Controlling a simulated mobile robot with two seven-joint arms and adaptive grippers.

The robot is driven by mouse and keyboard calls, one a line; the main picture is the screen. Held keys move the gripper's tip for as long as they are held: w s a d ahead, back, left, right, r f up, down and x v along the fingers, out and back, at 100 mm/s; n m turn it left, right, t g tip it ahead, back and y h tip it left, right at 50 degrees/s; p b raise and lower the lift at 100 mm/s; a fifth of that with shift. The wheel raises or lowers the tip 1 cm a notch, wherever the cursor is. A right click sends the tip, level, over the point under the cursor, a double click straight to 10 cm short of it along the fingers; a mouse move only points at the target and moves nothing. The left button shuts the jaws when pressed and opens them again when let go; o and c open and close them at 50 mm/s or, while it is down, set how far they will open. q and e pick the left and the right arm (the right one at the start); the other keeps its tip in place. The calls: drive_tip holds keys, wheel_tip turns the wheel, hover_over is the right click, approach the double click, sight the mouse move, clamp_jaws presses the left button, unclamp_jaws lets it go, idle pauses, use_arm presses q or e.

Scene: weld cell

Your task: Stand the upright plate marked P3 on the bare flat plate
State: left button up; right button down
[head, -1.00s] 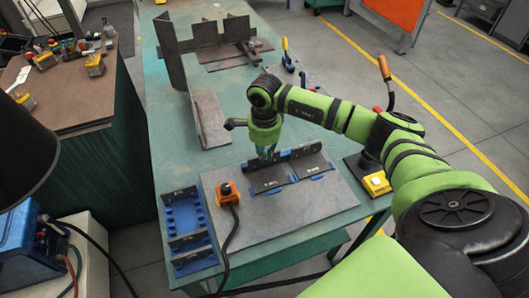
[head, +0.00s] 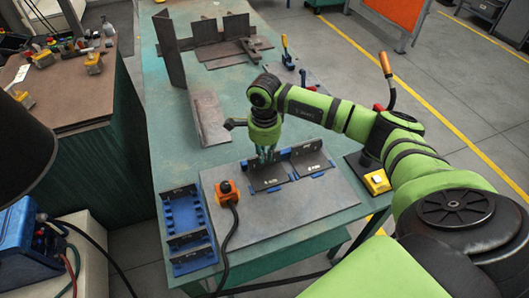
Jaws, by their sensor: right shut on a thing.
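My right gripper (head: 265,152) points down over the grey board and is shut on a dark upright plate (head: 266,174). The fingers cover part of this plate's top, and its marking is too small to read. Its lower edge is at the left one of two dark plate sets in blue holders; I cannot tell whether it touches the flat plate below. A second dark plate set (head: 308,159) stands close on its right. My left gripper is not in view.
An orange block (head: 226,191) with a black cable sits left of the plates on the grey board (head: 285,211). A blue rack (head: 186,221) with dark plates stands further left. Brown steel pieces (head: 208,118) lie behind. A yellow box (head: 376,182) is at right.

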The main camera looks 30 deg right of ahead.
drive_tip(key=shift+f+b, duration=0.45)
drive_tip(key=shift+b, duration=0.05)
idle(0.8)
drive_tip(key=c, duration=1.2)
unclamp_jaws()
wheel_tip(320, 180, up, 8)
drive_tip(key=p, duration=0.5)
